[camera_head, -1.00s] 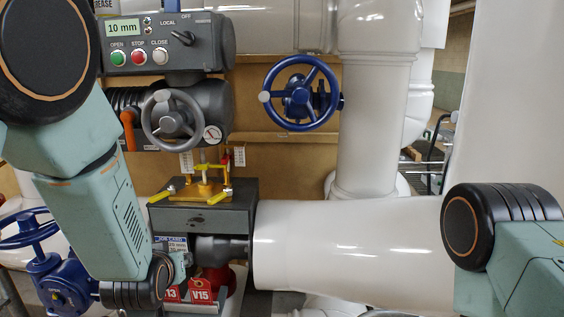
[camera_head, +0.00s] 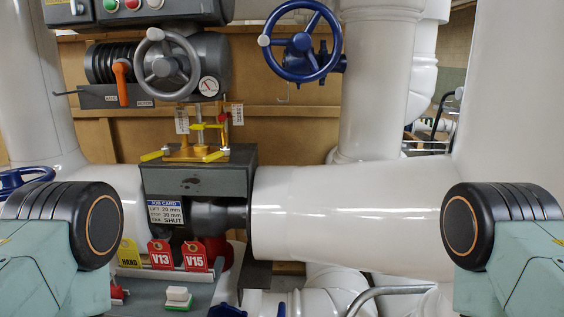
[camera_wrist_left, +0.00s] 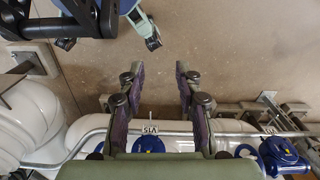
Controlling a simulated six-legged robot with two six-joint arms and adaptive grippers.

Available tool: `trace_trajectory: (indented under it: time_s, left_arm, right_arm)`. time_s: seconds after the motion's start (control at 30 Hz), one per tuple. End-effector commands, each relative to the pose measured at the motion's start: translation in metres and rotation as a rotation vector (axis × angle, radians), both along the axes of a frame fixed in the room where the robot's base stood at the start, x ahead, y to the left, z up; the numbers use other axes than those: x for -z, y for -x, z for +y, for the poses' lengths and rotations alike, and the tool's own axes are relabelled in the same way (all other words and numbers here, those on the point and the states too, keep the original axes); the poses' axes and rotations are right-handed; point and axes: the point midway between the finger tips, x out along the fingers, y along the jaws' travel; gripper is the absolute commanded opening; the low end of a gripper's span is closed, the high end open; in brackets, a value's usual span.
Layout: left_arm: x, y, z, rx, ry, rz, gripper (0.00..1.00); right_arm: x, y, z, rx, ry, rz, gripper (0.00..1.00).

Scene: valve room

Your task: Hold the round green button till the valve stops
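The green button (camera_head: 110,5) is at the top edge of the head view, on the grey control box (camera_head: 190,12), left of a red button (camera_head: 132,4) and a white one. The top of the box, with its display, is cut off. Below it is the valve actuator with a grey handwheel (camera_head: 167,63) and an orange lever (camera_head: 121,82). A yellow stem fitting (camera_head: 197,152) stands on the grey valve body (camera_head: 195,180). My left gripper (camera_wrist_left: 155,74) shows in the left wrist view, fingers apart and empty, over bare floor, away from the button. My right gripper is out of view.
A blue handwheel (camera_head: 301,43) is at upper centre. A large white pipe (camera_head: 350,215) runs rightward. Red tags V13 (camera_head: 160,254) and V15 (camera_head: 195,256) and a yellow tag (camera_head: 129,254) stand below the job card (camera_head: 166,215). A pipe rail (camera_wrist_left: 85,137) lies near the left fingers.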

Motion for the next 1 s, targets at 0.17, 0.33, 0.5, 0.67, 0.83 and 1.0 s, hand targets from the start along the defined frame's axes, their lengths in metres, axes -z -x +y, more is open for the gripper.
trace_trajectory:
  time_s: [0.17, 0.33, 0.5, 0.67, 0.83, 1.0]
  left_arm:
    - [0.0002, 0.0018, 0.0, 0.0, -0.001, 0.004, 0.34]
    - [-0.0001, 0.0014, 0.0, 0.0, -0.001, 0.003, 0.26]
    - [0.0, 0.0011, 0.0001, 0.0, -0.001, 0.002, 0.11]
    - [0.0, 0.001, 0.0001, 0.0, -0.001, 0.002, 0.0]
    - [0.0, 0.0009, 0.0001, 0.0, -0.001, 0.002, 0.0]
    - [-0.0001, 0.0009, 0.0001, 0.0, -0.001, 0.002, 0.0]
  right_arm:
    - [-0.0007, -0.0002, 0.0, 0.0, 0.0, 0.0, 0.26]
    - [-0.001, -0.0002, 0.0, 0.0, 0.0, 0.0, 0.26]
    - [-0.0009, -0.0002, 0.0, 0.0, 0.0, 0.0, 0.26]
    - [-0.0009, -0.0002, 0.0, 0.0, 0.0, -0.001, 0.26]
    - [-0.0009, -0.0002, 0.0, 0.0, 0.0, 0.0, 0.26]
    - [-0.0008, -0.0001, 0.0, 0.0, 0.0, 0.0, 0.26]
